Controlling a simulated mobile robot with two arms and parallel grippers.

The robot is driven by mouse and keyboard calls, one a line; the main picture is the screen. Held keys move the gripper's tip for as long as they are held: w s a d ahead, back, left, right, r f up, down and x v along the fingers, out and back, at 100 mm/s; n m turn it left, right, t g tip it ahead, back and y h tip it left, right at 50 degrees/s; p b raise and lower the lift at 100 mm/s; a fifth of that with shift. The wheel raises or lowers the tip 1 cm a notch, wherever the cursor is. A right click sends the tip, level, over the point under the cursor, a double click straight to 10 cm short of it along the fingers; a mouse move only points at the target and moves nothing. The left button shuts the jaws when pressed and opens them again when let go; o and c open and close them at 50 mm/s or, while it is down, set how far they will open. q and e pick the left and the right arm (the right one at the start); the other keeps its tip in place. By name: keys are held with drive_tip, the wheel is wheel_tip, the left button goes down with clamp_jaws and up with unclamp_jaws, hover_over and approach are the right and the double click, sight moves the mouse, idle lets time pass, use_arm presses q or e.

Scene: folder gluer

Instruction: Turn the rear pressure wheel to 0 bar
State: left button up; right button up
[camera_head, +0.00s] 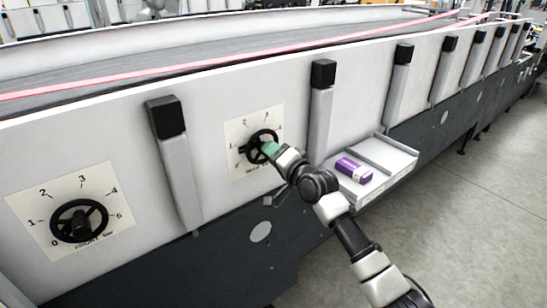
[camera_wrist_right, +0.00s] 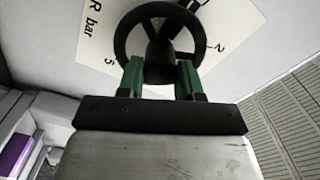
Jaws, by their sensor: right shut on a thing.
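The machine's side panel carries two black handwheels on cream dial plates. The farther wheel (camera_head: 262,146) is at mid-picture, and my right gripper (camera_head: 270,149) is at it. In the right wrist view this wheel (camera_wrist_right: 118,42) fills the top. The green fingers of my right gripper (camera_wrist_right: 160,80) are on either side of its hub and lower spoke, shut on it. Its dial plate (camera_wrist_right: 92,15) shows "R bar" and the figures 5 and 2. The nearer wheel (camera_head: 79,221) at left has a dial plate (camera_head: 30,203) marked 0 to 5. My left gripper is not in view.
A white tray (camera_head: 399,160) juts from the panel right of my gripper, with a purple box (camera_head: 354,169) on it. Grey posts with black caps (camera_head: 166,117) line the panel. Open grey floor (camera_head: 470,215) lies at right.

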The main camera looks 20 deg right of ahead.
drive_tip(key=shift+a+f+n+b, duration=0.1)
drive_tip(key=shift+n+b, duration=0.5)
drive_tip(key=shift+n, duration=3.1)
drive_tip(key=o, duration=0.9)
drive_tip(key=shift+b+v, duration=1.3)
drive_tip(key=shift+v, duration=4.15)
